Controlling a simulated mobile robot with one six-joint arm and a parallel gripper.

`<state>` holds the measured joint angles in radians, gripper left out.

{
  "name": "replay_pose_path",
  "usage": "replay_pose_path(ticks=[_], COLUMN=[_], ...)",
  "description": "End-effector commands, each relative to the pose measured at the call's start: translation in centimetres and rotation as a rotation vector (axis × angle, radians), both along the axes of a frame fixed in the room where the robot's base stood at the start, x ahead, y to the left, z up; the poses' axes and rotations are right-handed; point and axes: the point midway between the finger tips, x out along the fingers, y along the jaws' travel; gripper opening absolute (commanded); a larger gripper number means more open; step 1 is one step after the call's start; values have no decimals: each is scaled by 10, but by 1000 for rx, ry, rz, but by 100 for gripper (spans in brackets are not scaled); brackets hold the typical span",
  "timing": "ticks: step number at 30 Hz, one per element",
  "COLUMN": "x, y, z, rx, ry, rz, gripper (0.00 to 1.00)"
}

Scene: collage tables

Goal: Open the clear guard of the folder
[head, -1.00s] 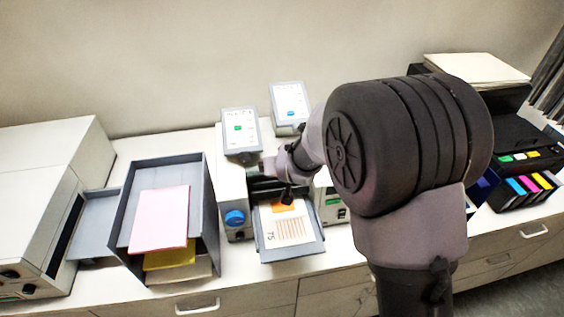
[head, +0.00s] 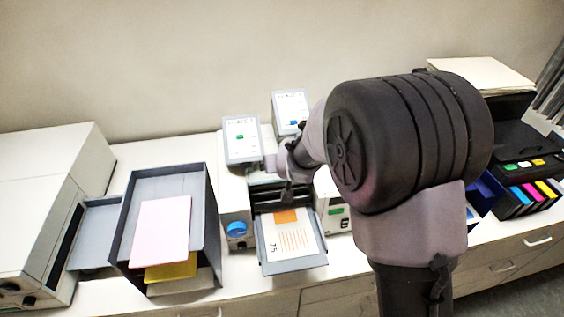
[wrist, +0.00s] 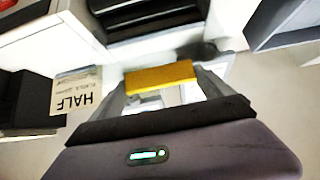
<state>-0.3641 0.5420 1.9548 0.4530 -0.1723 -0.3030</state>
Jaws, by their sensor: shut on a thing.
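The folder (head: 237,205) is the pale machine in the middle of the counter, with a blue knob on its front left. A sheet marked 75 (head: 290,242) with an orange patch lies on its grey front tray (head: 293,265). My gripper (head: 287,192) is over the machine's dark opening, mostly hidden by my own arm. In the wrist view my gripper (wrist: 165,92) is shut on a yellow bar (wrist: 160,77), which spans between its fingers. Dark slots of a machine (wrist: 155,22) lie beyond it. I cannot make out the clear guard itself.
A grey open tray (head: 213,235) with pink and yellow sheets stands left of the folder. Two screens (head: 242,140) stand behind it. A card reading HALF (wrist: 75,97) shows in the wrist view. A dark printer with coloured cartridges (head: 525,185) is at right.

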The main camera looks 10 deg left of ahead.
Motion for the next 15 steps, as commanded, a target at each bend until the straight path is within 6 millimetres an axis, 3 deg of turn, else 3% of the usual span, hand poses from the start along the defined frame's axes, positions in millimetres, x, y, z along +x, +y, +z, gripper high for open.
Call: replay_pose_path(ticks=[3,4,5,15], x=[1,1,1,-5], y=[0,0,0,-2], z=[2,2,2,7], rx=[0,0,1,1], ry=[-5,-5,-5,-2], rz=[0,0,1,0], gripper=[18,94,100,100])
